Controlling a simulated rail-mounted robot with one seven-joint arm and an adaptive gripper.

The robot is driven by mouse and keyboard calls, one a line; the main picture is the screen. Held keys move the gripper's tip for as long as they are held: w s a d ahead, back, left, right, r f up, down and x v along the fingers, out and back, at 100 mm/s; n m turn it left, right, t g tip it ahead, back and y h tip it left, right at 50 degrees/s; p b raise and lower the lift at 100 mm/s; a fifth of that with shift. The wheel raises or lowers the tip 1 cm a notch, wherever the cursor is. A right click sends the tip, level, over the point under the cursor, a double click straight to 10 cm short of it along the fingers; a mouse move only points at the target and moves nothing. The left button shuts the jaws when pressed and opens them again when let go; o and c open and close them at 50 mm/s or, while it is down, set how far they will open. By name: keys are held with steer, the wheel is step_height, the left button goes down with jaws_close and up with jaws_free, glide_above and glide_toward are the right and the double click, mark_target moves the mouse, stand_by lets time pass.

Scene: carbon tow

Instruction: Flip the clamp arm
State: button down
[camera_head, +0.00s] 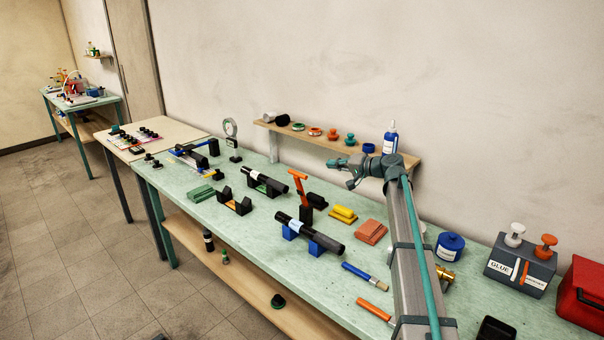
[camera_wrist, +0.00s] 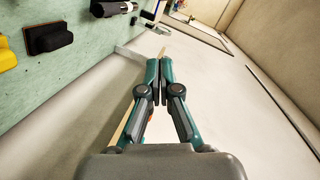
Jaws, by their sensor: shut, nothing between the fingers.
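An orange lever (camera_head: 300,187) stands upright on a black base (camera_head: 306,214) in the middle of the green bench; it looks like the clamp arm, with a short orange bar at its top. I cannot clearly make it out in the wrist view. My gripper (camera_head: 334,163) is raised in front of the wall shelf, to the right of the lever and apart from it. In the wrist view my gripper (camera_wrist: 160,60) has its two fingers together with nothing between them.
Black tubes on cradles (camera_head: 310,232), a yellow block (camera_head: 343,214) and a black block (camera_head: 317,200) surround the lever. The black block also shows in the wrist view (camera_wrist: 48,38). A wall shelf (camera_head: 405,158) holds a bottle (camera_head: 390,138) and small parts. A grey glue box (camera_head: 520,267) stands right.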

steer(key=a+f+n+g+y+p, duration=0.1)
steer(key=a+f+n+y+p, duration=0.1)
steer(key=a+p, duration=0.3)
steer(key=a+n, duration=0.1)
steer(key=a, duration=0.3)
steer(key=shift+s+a, duration=0.15)
stand_by(0.5)
steer(key=shift+s+f, duration=0.1)
steer(key=shift+f, duration=0.05)
